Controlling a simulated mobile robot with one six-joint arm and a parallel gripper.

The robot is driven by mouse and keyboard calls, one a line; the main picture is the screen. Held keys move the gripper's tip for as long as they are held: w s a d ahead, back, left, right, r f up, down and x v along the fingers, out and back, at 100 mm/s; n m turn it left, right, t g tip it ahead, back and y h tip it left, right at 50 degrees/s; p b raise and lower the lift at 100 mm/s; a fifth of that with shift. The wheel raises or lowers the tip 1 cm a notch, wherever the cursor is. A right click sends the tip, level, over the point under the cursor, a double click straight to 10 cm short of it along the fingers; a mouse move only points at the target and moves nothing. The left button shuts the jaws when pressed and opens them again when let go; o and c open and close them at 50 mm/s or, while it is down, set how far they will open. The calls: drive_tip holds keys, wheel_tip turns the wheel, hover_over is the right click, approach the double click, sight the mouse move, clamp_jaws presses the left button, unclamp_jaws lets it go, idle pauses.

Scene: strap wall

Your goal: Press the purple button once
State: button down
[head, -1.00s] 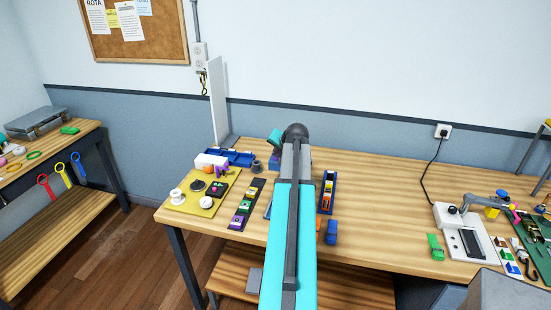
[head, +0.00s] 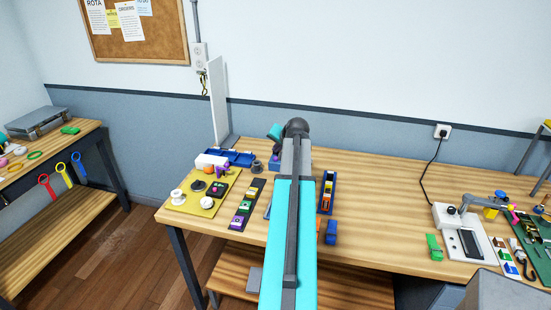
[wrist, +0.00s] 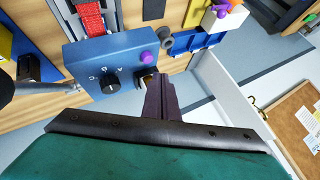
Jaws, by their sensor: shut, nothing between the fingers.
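In the wrist view a blue box (wrist: 105,62) carries a black dial (wrist: 111,83) with white letters and a round purple button (wrist: 146,58) near its right edge. My gripper (wrist: 150,78) is shut and empty, its dark tips close to the box's edge, just below the button in the picture. The button's face is uncovered; I cannot tell the exact gap to the tips. In the head view my gripper (head: 274,164) points down at the table behind my arm, which hides most of the blue box.
A red strap (wrist: 90,18) runs from the box in the wrist view. A blue tray (head: 238,157), a grey ring (head: 257,166) and a yellow board (head: 190,205) with small parts lie left of my arm. A white panel (head: 218,105) stands behind.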

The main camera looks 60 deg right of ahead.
wheel_tip(320, 180, up, 4)
drive_tip(key=shift+p, duration=0.8)
idle(0.4)
